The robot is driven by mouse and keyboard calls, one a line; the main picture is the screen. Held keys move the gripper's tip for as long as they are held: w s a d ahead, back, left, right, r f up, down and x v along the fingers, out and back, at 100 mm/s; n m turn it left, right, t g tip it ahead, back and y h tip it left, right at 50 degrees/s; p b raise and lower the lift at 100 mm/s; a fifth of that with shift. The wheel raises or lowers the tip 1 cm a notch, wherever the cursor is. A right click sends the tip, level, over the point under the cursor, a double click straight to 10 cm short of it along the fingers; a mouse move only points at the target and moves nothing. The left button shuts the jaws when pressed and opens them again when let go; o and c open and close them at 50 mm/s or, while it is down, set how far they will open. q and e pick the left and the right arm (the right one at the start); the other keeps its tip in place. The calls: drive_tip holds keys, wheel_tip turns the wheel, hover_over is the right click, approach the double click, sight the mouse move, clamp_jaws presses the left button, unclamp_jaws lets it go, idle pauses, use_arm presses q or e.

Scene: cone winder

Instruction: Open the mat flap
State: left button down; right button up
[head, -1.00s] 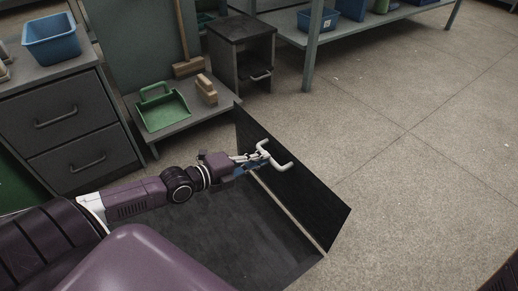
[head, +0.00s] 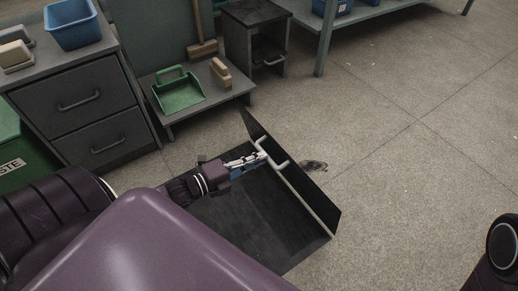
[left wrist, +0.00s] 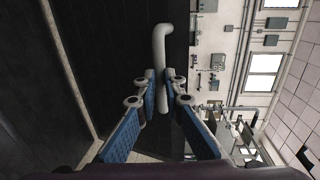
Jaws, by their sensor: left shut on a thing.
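The mat flap (head: 312,194) is a dark flat panel standing tilted up along the right edge of the dark mat (head: 255,225). A pale bent handle (head: 277,162) sticks out from the flap's face. My left gripper (head: 262,155) is shut on this handle, with my arm reaching over the mat. In the left wrist view the blue-padded fingers (left wrist: 168,92) close around the pale handle (left wrist: 160,48), and the dark flap (left wrist: 115,55) fills the space behind it. My right gripper is not seen; only a part of my right arm shows at the right edge.
A grey drawer cabinet (head: 83,110) with a blue bin (head: 72,25) stands at the left. A small dark cabinet (head: 254,45) stands behind. Open floor (head: 420,130) lies to the right.

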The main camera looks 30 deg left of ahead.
use_arm(q)
drive_tip(key=f, duration=0.1)
drive_tip(key=s+f, duration=0.1)
drive_tip(key=shift+f, duration=0.35)
drive_tip(key=c, duration=2)
unclamp_jaws()
drive_tip(key=shift+f, duration=0.15)
drive_tip(key=shift+o, duration=0.2)
drive_tip(key=shift+d, duration=0.1)
drive_tip(key=r+v, duration=0.1)
drive_tip(key=v, duration=1)
drive_tip(key=shift+s+r, duration=0.25)
drive_tip(key=shift+r, duration=0.1)
